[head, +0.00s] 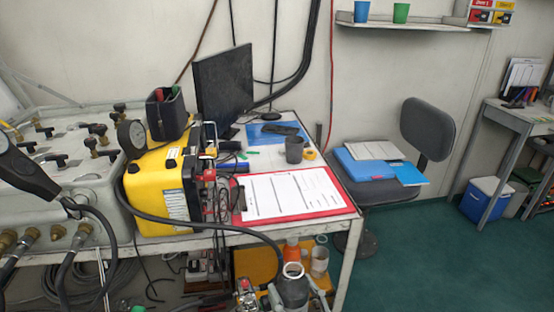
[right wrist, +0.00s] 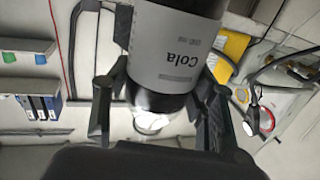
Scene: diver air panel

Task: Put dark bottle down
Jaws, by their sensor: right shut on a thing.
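The dark bottle (head: 293,287) is at the bottom of the head view, in front of the table's front edge, with its pale ring-like top facing up. In the right wrist view the bottle (right wrist: 172,45) shows a grey label reading "Cola", a dark body and a white end. My right gripper (right wrist: 158,108) is shut on it, with one dark finger on each side. The right gripper also shows in the head view (head: 292,298), partly cut off by the frame. The bottle's lower part is hidden there. My left gripper is not in view.
The table (head: 345,208) holds a red clipboard (head: 290,195), a grey mug (head: 294,149), an orange tape roll (head: 310,155), a monitor (head: 222,88) and a yellow unit (head: 158,190). A chair (head: 427,130) with folders stands to the right. Green floor (head: 440,260) is clear.

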